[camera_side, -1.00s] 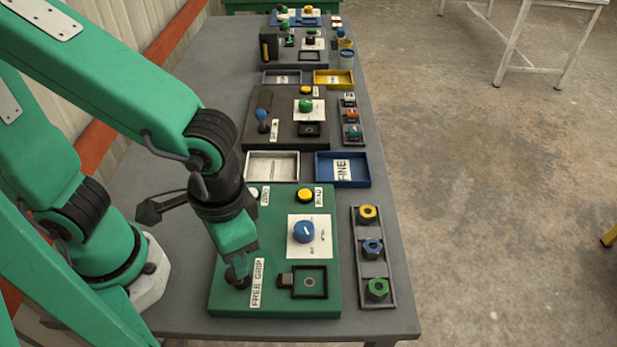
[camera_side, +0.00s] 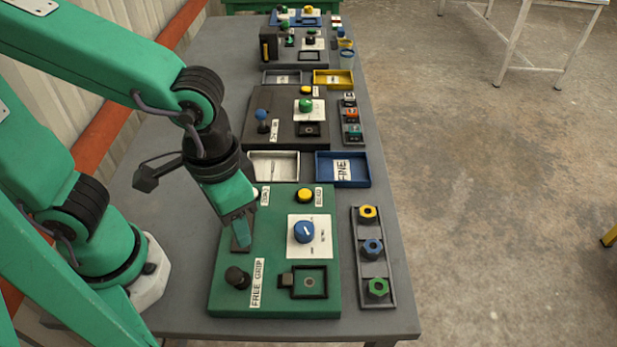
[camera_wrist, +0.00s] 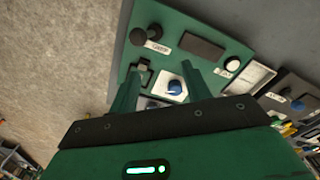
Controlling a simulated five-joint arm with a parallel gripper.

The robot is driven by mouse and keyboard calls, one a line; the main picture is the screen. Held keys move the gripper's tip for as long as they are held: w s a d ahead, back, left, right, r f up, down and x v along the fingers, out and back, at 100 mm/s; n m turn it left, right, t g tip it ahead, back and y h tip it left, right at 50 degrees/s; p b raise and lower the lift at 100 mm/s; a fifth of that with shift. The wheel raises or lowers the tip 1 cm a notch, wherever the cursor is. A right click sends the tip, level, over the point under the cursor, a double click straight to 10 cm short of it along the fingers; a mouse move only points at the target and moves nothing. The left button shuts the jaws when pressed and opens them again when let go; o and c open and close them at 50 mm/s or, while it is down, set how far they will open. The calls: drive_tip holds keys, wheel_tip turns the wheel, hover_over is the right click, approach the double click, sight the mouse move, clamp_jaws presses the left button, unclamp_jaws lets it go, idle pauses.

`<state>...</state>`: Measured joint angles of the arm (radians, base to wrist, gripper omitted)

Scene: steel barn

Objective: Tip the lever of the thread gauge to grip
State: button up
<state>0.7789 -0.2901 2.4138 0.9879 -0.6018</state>
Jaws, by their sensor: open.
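The thread gauge is a green panel (camera_side: 285,213) with a black-knobbed lever (camera_side: 237,277) at its near left corner, beside a white "FREE GRIP" label (camera_side: 257,283). In the wrist view the dark lever knob (camera_wrist: 153,33) stands beside the label (camera_wrist: 157,47) and partly covers that end of the panel. I cannot tell surely which way the lever leans. My gripper (camera_side: 242,236) is open and empty over the panel's left side, beyond the lever and apart from it. In the wrist view its two fingers (camera_wrist: 164,85) are spread, with the blue dial (camera_wrist: 174,87) showing between them.
The panel also carries a blue dial on a white card (camera_side: 304,233), a yellow button (camera_side: 305,195) and a dark square frame (camera_side: 309,282). A rack of coloured nuts (camera_side: 373,250) lies to its right. White (camera_side: 273,165) and blue (camera_side: 343,169) trays stand behind, with other panels beyond.

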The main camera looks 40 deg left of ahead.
drive_tip(key=w+a+r+n+t, duration=0.1)
drive_tip(key=a+r, duration=0.3)
drive_tip(key=a, duration=0.4)
drive_tip(key=w+a+r+n+t, duration=0.1)
drive_tip(key=w+a+r+t, duration=0.3)
drive_tip(key=a, duration=0.5)
drive_tip(key=shift+w, duration=0.1)
drive_tip(key=m+g, duration=0.2)
drive_tip(key=g, duration=0.4)
hover_over(234, 275)
drive_tip(key=shift+y, duration=0.3)
drive_tip(key=f, duration=0.6)
drive_tip(key=w+f, duration=0.1)
drive_tip(key=f, duration=0.2)
drive_tip(key=shift+a+f, duration=0.1)
drive_tip(key=shift+a, duration=0.2)
drive_tip(key=shift+s+d+f, duration=0.25)
drive_tip(key=shift+s+d, duration=0.05)
drive_tip(key=shift+s, duration=0.2)
